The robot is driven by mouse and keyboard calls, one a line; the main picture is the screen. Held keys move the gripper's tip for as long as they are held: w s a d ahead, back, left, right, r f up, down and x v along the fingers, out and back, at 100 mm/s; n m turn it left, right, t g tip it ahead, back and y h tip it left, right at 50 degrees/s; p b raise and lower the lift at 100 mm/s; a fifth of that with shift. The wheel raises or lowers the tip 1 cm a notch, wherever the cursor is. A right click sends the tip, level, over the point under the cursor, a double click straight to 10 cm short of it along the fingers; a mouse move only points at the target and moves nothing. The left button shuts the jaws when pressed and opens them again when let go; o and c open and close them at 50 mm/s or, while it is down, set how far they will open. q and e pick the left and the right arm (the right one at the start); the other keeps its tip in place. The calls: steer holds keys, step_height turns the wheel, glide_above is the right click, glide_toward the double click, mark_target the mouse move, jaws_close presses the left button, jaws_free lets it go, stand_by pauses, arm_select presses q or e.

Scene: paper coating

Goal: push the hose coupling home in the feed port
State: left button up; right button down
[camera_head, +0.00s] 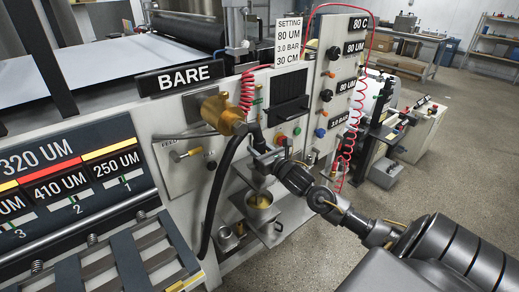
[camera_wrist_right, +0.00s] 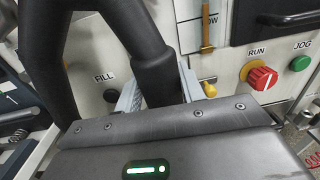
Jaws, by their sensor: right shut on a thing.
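A brass fitting (camera_head: 222,112) stands out from the grey machine panel at the feed port; the port's mouth is hidden. A black hose (camera_head: 215,195) hangs in a curve below the fitting's right end. My right gripper (camera_head: 262,160) is to the lower right of the brass fitting. In the right wrist view its pale fingers are shut on the thick black sleeve of the hose coupling (camera_wrist_right: 156,76), with the hose (camera_wrist_right: 48,55) beside it on the left. I cannot tell how deep the coupling sits in the port. My left gripper is not in view.
A metal cup (camera_head: 260,208) stands on a small shelf below my right gripper. A red RUN knob (camera_wrist_right: 262,79) and a green JOG button (camera_wrist_right: 299,63) are to the right. Red coiled lines hang nearby.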

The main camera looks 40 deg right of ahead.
steer(key=shift+f, duration=0.25)
steer(key=c, duration=0.8)
jaws_free()
steer(key=shift+c, duration=0.2)
steer(key=shift+o, duration=0.2)
steer(key=shift+f, duration=0.15)
steer(key=shift+s+f+b, duration=0.15)
steer(key=shift+s+b, duration=0.3)
steer(key=shift+s, duration=0.05)
steer(key=s+b, duration=0.2)
steer(key=s, duration=0.8)
steer(key=shift+a+r+b, duration=0.25)
steer(key=shift+a+b, duration=0.05)
steer(key=shift+a, duration=0.15)
